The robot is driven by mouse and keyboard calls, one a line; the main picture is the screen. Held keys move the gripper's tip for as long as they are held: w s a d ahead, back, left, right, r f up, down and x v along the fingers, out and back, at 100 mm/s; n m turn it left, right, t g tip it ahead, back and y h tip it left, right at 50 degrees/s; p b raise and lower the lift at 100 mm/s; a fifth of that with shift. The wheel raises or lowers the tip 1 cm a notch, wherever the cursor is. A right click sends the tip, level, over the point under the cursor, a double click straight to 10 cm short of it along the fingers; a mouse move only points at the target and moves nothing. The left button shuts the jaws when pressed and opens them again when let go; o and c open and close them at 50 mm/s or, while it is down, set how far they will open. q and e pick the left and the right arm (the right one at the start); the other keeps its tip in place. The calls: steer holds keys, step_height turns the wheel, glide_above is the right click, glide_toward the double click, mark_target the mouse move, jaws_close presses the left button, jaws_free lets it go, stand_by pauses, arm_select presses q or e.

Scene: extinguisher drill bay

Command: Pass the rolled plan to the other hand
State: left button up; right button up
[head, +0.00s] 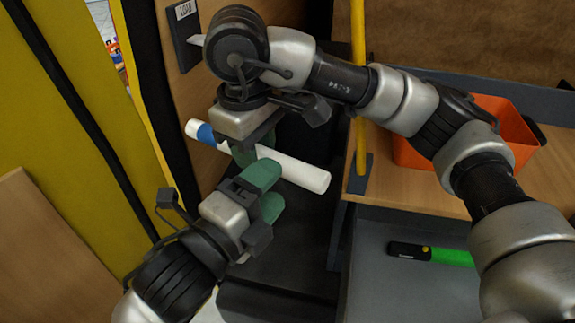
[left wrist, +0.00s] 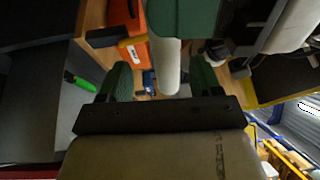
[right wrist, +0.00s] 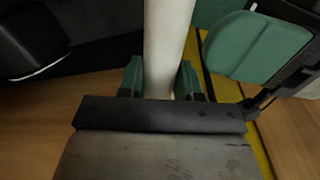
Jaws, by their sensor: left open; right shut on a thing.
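The rolled plan (head: 303,174) is a white tube with a blue band near its left end. It slants down to the right in the head view. My right gripper (head: 252,148) is above and shut on the plan; the tube runs between its green fingers in the right wrist view (right wrist: 168,45). My left gripper (head: 270,190) is open just below, its upper finger overlapping the tube in the head view. In the left wrist view the plan (left wrist: 168,68) shows in the gap between the open fingers, apart from both. How deep it sits there is unclear.
A yellow pole (head: 358,60) stands just right of the grippers. An orange bin (head: 512,120) sits on the wooden shelf (head: 385,180) at right. A green and black item (head: 440,255) lies on a grey surface below. A yellow panel (head: 50,140) stands at left.

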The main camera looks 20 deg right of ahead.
mark_target(293, 164)
arm_select(q)
steer(key=x, duration=0.6)
steer(key=shift+d, duration=0.15)
steer(key=shift+f, duration=0.1)
steer(key=c, duration=1)
arm_select(e)
steer(key=o, duration=1)
steer(key=shift+r, duration=0.1)
